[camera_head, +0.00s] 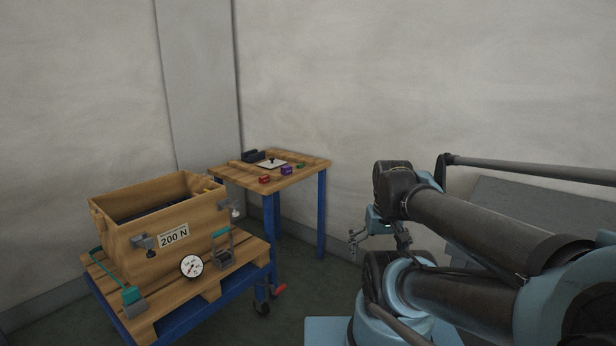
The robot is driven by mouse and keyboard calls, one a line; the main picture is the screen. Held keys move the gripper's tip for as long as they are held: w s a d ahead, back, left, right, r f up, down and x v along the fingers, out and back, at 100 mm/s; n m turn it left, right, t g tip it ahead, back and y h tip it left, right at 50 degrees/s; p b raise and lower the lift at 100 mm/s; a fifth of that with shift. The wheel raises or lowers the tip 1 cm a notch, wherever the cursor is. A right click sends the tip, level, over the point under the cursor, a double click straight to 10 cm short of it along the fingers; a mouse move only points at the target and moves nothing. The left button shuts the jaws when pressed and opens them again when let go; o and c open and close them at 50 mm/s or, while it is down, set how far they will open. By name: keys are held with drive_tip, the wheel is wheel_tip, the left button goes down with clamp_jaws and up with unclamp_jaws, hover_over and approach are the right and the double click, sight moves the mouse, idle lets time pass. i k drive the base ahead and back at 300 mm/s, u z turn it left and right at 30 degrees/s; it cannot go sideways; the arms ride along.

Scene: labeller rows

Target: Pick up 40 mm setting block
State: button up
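Small coloured blocks lie on the wooden top of a blue-legged table (312,166) by the back corner. They are a red block (264,180), a purple block (286,171) and a green piece (300,165). No size marking is readable, so I cannot tell which is the 40 mm setting block. My gripper (354,243) is in front of the wall, to the right of the table and apart from the blocks. Its fingers are small and dark, and I cannot tell whether they are open. I see nothing held in it.
A white plate with a dark knob (271,162) and a dark object (254,155) are also on the table. A wooden crate labelled 200 N (160,258) stands on a pallet-topped cart at the left. A round gauge (191,266) is at its front. Dark floor shows between cart and my arm.

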sight(285, 171)
drive_tip(key=k, duration=0.6)
drive_tip(key=u, duration=0.7)
drive_tip(key=i, duration=2)
drive_tip(key=z, duration=0.45)
